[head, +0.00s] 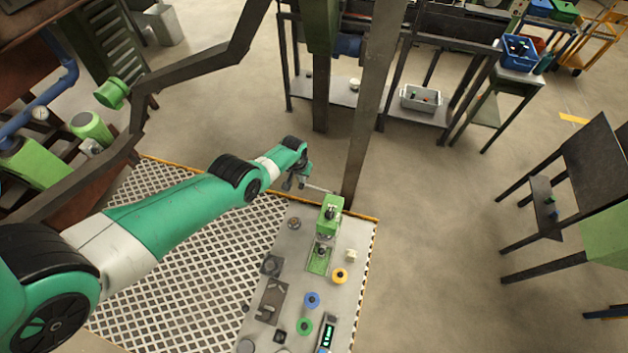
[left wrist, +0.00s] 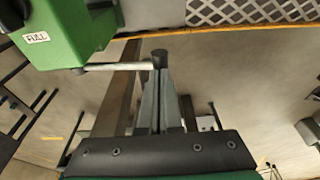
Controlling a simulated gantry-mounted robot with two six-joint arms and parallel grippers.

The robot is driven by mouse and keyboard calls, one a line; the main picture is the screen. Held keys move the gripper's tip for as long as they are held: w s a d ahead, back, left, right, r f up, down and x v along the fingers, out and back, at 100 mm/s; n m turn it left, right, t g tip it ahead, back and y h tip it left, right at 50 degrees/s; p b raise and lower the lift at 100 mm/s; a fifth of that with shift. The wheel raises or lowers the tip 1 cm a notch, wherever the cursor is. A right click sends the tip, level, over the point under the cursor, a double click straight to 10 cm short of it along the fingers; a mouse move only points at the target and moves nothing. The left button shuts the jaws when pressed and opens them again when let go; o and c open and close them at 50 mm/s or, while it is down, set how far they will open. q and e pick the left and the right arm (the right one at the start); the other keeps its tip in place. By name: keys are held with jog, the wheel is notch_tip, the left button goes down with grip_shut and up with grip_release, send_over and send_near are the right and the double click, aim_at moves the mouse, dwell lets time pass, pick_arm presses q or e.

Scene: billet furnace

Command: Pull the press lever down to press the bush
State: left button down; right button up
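The green press (head: 330,213) stands at the far end of the workbench (head: 362,240). Its lever (head: 318,188) sticks out to the left, roughly level. In the left wrist view the lever is a pale rod (left wrist: 115,67) with a dark knob (left wrist: 160,58) at its end. My left gripper (head: 301,183) is at the lever's outer end. Its fingers (left wrist: 162,90) lie close together, with their tips at the knob; I cannot tell whether they touch it. The bush under the press is too small to make out. My right gripper is out of view.
The bench holds a yellow ring (head: 340,276), a blue ring (head: 312,300), a green ring (head: 304,326) and several small parts. A dark post (head: 370,120) rises just behind the press. Open floor lies to the right of the bench.

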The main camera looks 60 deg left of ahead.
pick_arm(q)
jog(key=shift+f, duration=0.15)
jog(key=shift+f+b, duration=0.3)
jog(key=shift+b, duration=0.05)
dwell(0.4)
jog(key=shift+s+f+b, duration=0.1)
jog(key=shift+f+b, duration=0.25)
jog(key=shift+f, duration=0.15)
jog(key=shift+f+b, duration=0.15)
jog(key=shift+b, duration=0.15)
jog(key=shift+f, duration=0.15)
dwell(0.3)
jog(key=shift+f+b, duration=0.2)
jog(key=shift+b, duration=0.15)
